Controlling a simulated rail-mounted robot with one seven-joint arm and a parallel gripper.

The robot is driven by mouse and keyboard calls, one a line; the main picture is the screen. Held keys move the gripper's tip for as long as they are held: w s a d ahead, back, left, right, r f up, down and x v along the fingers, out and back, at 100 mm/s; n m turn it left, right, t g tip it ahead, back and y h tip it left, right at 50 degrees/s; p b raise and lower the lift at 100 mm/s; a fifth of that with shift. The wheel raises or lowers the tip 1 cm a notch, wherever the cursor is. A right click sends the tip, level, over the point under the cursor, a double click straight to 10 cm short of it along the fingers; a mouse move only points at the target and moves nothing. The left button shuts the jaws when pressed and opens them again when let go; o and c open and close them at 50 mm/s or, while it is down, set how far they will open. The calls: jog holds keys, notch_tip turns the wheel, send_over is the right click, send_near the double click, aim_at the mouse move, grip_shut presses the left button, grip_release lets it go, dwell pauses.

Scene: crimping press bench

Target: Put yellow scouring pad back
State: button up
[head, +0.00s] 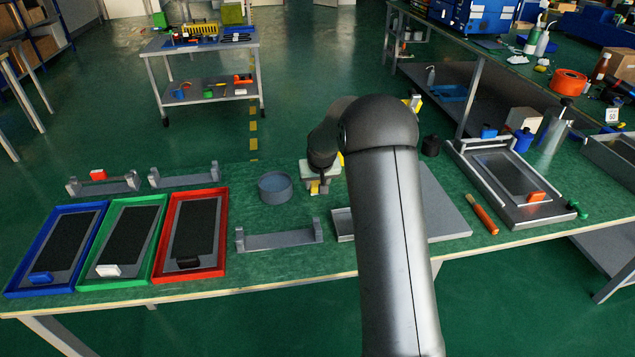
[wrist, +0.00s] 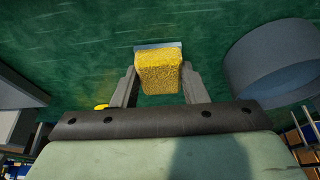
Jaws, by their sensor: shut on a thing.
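The yellow scouring pad (wrist: 160,74) is between the two fingers of my gripper (wrist: 158,80) in the wrist view. My gripper is shut on it. A thin grey strip shows along the pad's far edge; I cannot tell whether it is part of the pad. In the head view the pad (head: 315,189) is a small yellow patch under my gripper (head: 319,186), over the green bench top. I cannot tell whether the pad touches the bench. A round grey bowl (head: 275,188) stands just left of my gripper; it also shows at right in the wrist view (wrist: 272,70).
Blue (head: 18,272), green (head: 97,271) and red (head: 222,232) trays lie at left. A grey bracket with two uprights (head: 280,240) is in front of the bowl. A flat grey plate (head: 447,212) lies partly behind my arm. A framed press (head: 490,190) stands at right.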

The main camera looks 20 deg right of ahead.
jog(key=shift+f, duration=0.25)
jog(key=o, duration=0.9)
jog(key=shift+r, duration=0.1)
jog(key=shift+r, duration=0.5)
jog(key=d+v, duration=0.1)
jog(key=v, duration=1)
jog(key=s+a+g, duration=0.1)
jog(key=s+a, duration=0.2)
jog(key=s, duration=0.9)
jog(key=s+a+n+g, duration=0.1)
jog(key=s+a+g, duration=0.1)
jog(key=s, duration=1.1)
jog(key=s+a+g, duration=0.1)
jog(key=s+a, duration=0.3)
jog(key=s, duration=0.9)
jog(key=shift+s+a+f+n+g+y, duration=0.2)
jog(key=shift+s+f+n+g+y, duration=0.05)
jog(key=shift+n+g+y, duration=0.05)
